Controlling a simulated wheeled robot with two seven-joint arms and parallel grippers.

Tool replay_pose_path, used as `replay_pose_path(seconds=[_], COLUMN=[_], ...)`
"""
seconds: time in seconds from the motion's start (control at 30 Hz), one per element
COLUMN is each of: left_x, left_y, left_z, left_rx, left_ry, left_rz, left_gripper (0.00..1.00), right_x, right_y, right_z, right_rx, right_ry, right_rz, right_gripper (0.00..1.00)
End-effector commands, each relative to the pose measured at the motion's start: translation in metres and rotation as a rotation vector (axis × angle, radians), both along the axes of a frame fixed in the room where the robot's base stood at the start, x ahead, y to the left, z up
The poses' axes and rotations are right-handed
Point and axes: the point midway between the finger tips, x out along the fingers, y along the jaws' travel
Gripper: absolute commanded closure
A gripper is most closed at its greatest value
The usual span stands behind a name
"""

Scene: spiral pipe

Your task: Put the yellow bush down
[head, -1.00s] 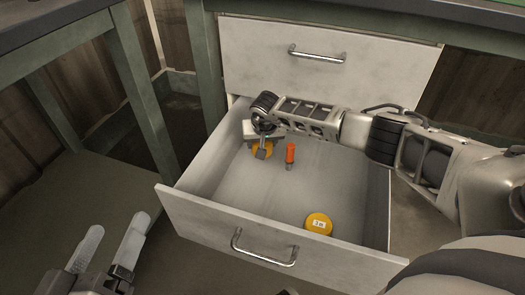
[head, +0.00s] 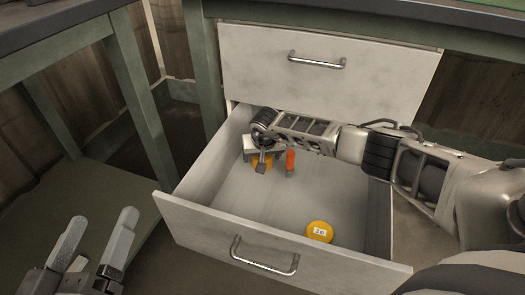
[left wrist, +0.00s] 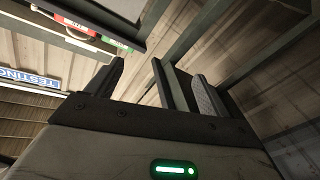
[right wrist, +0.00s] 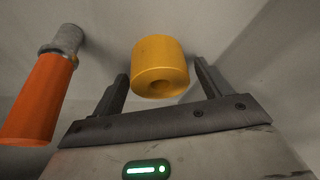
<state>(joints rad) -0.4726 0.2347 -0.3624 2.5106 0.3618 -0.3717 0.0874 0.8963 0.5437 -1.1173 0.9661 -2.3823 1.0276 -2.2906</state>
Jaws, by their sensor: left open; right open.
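The yellow bush (right wrist: 160,66) is a short yellow cylinder with a hole. In the right wrist view it lies between and just beyond the tips of my right gripper (right wrist: 163,80), which is open. In the head view the bush (head: 262,166) is at the back left of the open drawer (head: 215,190), partly hidden by my right gripper (head: 256,158). Whether it touches a finger cannot be told. My left gripper (head: 98,240) is open and empty, outside the drawer at the lower left; its open fingers also show in the left wrist view (left wrist: 158,85).
An orange-handled tool (head: 290,162) stands beside the bush; it also shows in the right wrist view (right wrist: 38,95). A yellow round tape marked "3 m" (head: 320,231) lies near the drawer's front. A closed drawer (head: 330,60) is above. The drawer's middle floor is clear.

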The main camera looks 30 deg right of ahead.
Motion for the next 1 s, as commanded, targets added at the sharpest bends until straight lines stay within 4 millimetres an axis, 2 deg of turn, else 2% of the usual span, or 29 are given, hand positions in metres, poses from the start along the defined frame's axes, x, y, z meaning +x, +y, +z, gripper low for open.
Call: replay_pose_path(seconds=[0.07, 0.2, 0.4, 0.6, 0.77, 1.0], left_x=[-0.001, -0.014, -0.014, -0.014, -0.015, -0.014], left_y=[-0.001, -0.003, 0.002, 0.005, 0.007, 0.007], left_z=[0.003, -0.020, -0.026, -0.032, -0.035, -0.036], left_rx=[-0.004, -0.014, 0.096, 0.169, 0.193, 0.197], left_ry=[0.028, 0.200, 0.216, 0.222, 0.224, 0.223], left_rz=[-0.010, -0.014, 0.006, 0.019, 0.022, 0.023], left_gripper=[0.19, 0.19, 0.19, 0.19, 0.19, 0.19], right_x=[-0.001, -0.011, -0.027, -0.038, -0.043, -0.043], right_y=[0.000, 0.003, 0.010, 0.015, 0.017, 0.017], right_z=[0.010, 0.037, 0.077, 0.104, 0.112, 0.112], right_rx=[-0.001, -0.001, -0.001, 0.000, -0.001, 0.000], right_ry=[-0.001, -0.002, -0.002, -0.001, 0.001, 0.001], right_rz=[0.001, 0.003, 0.002, 0.000, 0.001, 0.000], right_gripper=[0.23, 0.23, 0.23, 0.23, 0.23, 0.23])
